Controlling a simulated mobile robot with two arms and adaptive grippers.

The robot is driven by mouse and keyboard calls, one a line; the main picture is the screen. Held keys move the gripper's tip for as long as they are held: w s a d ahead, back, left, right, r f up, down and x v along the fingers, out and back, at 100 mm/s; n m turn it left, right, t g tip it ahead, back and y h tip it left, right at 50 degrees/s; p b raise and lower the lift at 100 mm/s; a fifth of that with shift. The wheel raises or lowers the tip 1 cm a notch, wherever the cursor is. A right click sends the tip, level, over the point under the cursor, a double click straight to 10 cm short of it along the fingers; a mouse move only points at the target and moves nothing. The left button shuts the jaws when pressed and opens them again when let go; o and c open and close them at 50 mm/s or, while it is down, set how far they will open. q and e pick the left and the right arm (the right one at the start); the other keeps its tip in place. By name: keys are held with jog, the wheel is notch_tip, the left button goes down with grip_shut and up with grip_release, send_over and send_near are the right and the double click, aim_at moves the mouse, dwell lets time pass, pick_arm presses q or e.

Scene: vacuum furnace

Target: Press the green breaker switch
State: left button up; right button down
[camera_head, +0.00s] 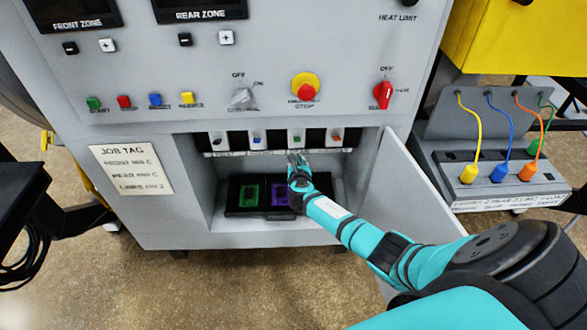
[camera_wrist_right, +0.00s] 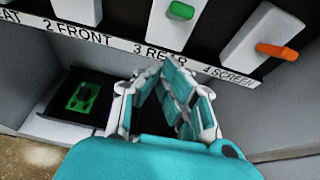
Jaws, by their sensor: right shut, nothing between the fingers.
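The green breaker switch (camera_head: 297,138) is third in a row of breakers inside the open lower compartment of the furnace cabinet. In the right wrist view the green switch (camera_wrist_right: 181,11) sits on a white plate at the top edge, above the label "3 REAR". My right gripper (camera_head: 297,158) is shut and empty, just below and in front of the row. In the wrist view its fingertips (camera_wrist_right: 172,66) lie below the switch, near the label strip. I see no contact with the switch. My left gripper is not in view.
An orange breaker switch (camera_wrist_right: 277,51) stands right of the green one, a blue one (camera_head: 257,140) left. A black tray (camera_head: 237,208) with green and purple items lies below. The open compartment door (camera_head: 405,200) is beside my right arm.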

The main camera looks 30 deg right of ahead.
pick_arm(q)
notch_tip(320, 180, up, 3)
jog(key=p, duration=0.3)
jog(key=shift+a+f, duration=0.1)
pick_arm(e)
jog(key=s+a+r, duration=0.3)
jog(key=s+r, duration=0.2)
jog(key=r, duration=0.2)
jog(key=shift+s+a+r, duration=0.15)
jog(key=shift+s+a, duration=0.2)
jog(key=shift+s, duration=0.05)
